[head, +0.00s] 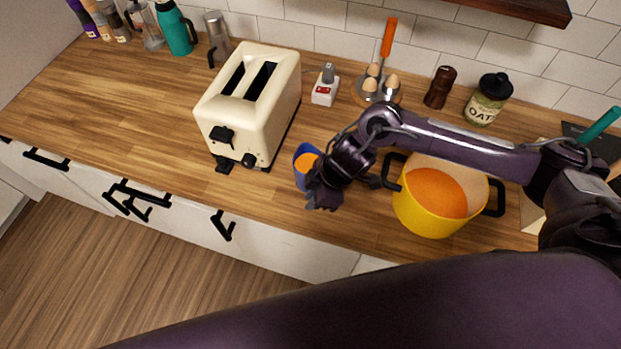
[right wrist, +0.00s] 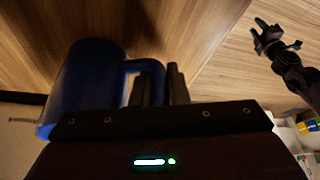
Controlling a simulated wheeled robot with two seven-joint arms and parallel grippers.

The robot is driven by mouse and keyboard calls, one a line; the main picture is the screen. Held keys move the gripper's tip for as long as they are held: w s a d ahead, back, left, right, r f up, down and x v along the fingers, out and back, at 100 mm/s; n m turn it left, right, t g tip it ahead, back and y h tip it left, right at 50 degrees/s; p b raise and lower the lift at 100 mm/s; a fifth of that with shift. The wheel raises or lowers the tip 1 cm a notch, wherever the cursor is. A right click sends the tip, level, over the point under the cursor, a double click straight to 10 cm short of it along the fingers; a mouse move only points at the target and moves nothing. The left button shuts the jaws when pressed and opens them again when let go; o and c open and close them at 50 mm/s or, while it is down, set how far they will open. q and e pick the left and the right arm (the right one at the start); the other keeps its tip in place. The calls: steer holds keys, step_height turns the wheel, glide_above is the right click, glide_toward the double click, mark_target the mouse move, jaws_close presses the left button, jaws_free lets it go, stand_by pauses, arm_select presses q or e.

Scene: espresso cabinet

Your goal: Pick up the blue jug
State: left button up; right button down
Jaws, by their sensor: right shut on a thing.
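The blue jug (head: 301,176) stands on the wooden counter near its front edge, with orange showing at its open top. My right gripper (head: 318,186) is at the jug's right side and partly hides it. In the right wrist view the jug (right wrist: 88,85) is at the left, with its handle (right wrist: 147,66) toward my fingers. The right gripper (right wrist: 162,85) is shut on the handle. A dark gripper, apparently my left one (right wrist: 274,40), shows small at the upper right of the wrist view; its jaw state is unclear. The left gripper does not show in the head view.
A cream toaster (head: 250,105) stands left of the jug. A yellow pot (head: 430,215) with orange inside and black handles is close on the right, under my arm. An egg holder (head: 378,90), a pepper mill (head: 440,87) and an oats jar (head: 487,100) stand behind.

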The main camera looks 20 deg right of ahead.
steer(key=shift+r, duration=0.25)
step_height(320, 180, up, 19)
stand_by(1.4)
